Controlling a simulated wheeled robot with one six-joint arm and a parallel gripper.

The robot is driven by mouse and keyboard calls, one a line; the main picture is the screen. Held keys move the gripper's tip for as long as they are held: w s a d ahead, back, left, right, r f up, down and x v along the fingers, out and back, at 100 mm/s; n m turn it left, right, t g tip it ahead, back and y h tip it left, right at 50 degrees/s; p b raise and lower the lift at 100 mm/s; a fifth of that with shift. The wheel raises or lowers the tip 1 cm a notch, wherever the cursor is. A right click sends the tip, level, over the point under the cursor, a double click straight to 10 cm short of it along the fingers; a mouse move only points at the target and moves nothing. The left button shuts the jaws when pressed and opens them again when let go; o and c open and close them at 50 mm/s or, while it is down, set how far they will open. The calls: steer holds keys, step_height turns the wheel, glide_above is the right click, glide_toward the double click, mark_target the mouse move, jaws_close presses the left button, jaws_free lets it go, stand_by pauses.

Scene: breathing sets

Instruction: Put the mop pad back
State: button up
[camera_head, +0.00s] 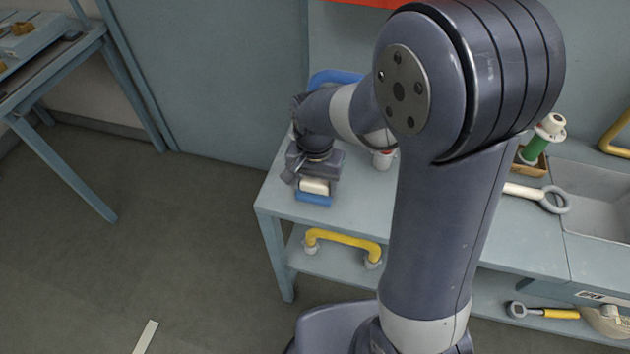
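My gripper (313,178) points down over the left end of the blue-grey counter (285,200). A small block with a white upper part (315,187) and a blue lower part (313,199) shows directly at the gripper's front edge. It may be the mop pad, but I cannot tell for sure. The gripper's body hides its rear part. I cannot see whether the fingers are closed on it or only close to it, nor whether it touches the counter.
Right are a green-and-white cylinder (537,146), a ring-ended tool (540,195) and a sink (598,203). A yellow handle (343,239) is on the lower shelf. The left floor is mostly clear.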

mark_target(315, 182)
steer(key=o, duration=0.4)
step_height(315, 182, up, 12)
steer(key=shift+r+p, duration=0.15)
steer(key=shift+p, duration=0.2)
stand_by(0.3)
